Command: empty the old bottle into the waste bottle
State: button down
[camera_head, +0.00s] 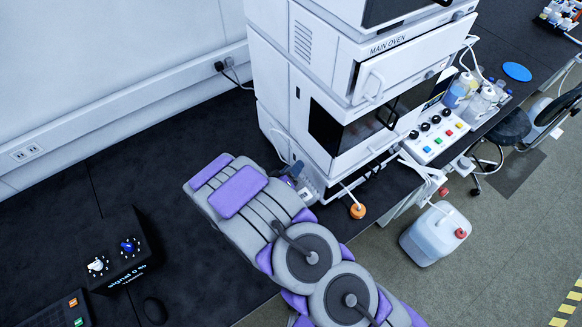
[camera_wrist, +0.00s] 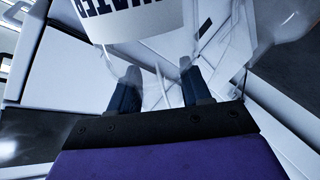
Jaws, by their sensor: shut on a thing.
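In the wrist view my gripper (camera_wrist: 160,78) is shut on a clear bottle (camera_wrist: 130,20) with a white label and large dark letters that show upside down. The bottle lies between the two dark blue fingers; its mouth and contents are not clear. In the head view my arm reaches to the foot of the white oven stack, and the held bottle is mostly hidden there. A large whitish jug (camera_head: 428,238) with a red cap stands on the floor right of the bench, with a tube at its top. No label names it as the waste bottle.
The white stack marked MAIN OVEN (camera_head: 345,95) stands close by my gripper. An orange cap (camera_head: 357,211) with a tube is near the bench edge. A button panel (camera_head: 437,135) and several bottles (camera_head: 470,95) are at right. The dark bench at left has free room.

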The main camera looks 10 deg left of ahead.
jog(key=shift+n+p, duration=0.3)
jog(key=shift+p, duration=0.7)
jog(key=shift+a+f+n+g+h+p, duration=0.15)
jog(key=shift+n+g+h+p, duration=0.35)
jog(key=shift+p, duration=0.55)
jog(key=shift+n+p, duration=0.3)
jog(key=shift+p, duration=0.35)
jog(key=shift+w+a+n+h+p, duration=0.1)
jog(key=shift+n+h+p, duration=0.2)
jog(key=shift+n+p, duration=0.45)
dwell(0.5)
jog(key=shift+p, duration=0.3)
jog(key=shift+a+n, duration=0.1)
jog(key=shift+n, duration=0.15)
jog(key=shift+w+n+g+h, duration=0.1)
jog(key=shift+n+g+h, duration=0.2)
jog(key=shift+n, duration=0.1)
jog(key=shift+a, duration=0.1)
